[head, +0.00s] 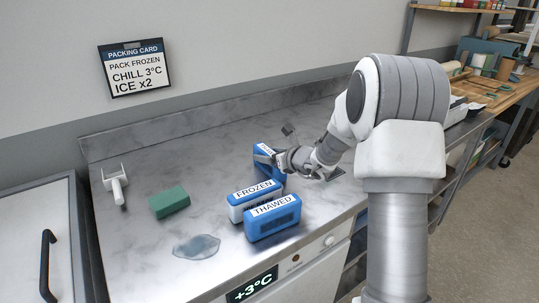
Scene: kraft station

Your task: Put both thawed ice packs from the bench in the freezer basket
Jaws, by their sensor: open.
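A blue ice pack labelled THAWED (273,224) stands at the bench's front edge. A blue and whitish pack labelled FROZEN (252,205) stands just behind it. A third blue pack (276,174) stands farther back; its label is mostly hidden by my gripper, so I cannot read it. My gripper (264,156) is open at this third pack, with its fingers over or beside the pack's upper part; I cannot tell whether they touch. No freezer basket is visible.
A green block (169,202), a white-handled scraper (117,185) and a puddle (197,247) are on the metal bench (140,255). A white lidded unit with a black handle (46,265) stands left. A +3°C display (252,284) is below the bench front. A packing card (135,69) hangs behind.

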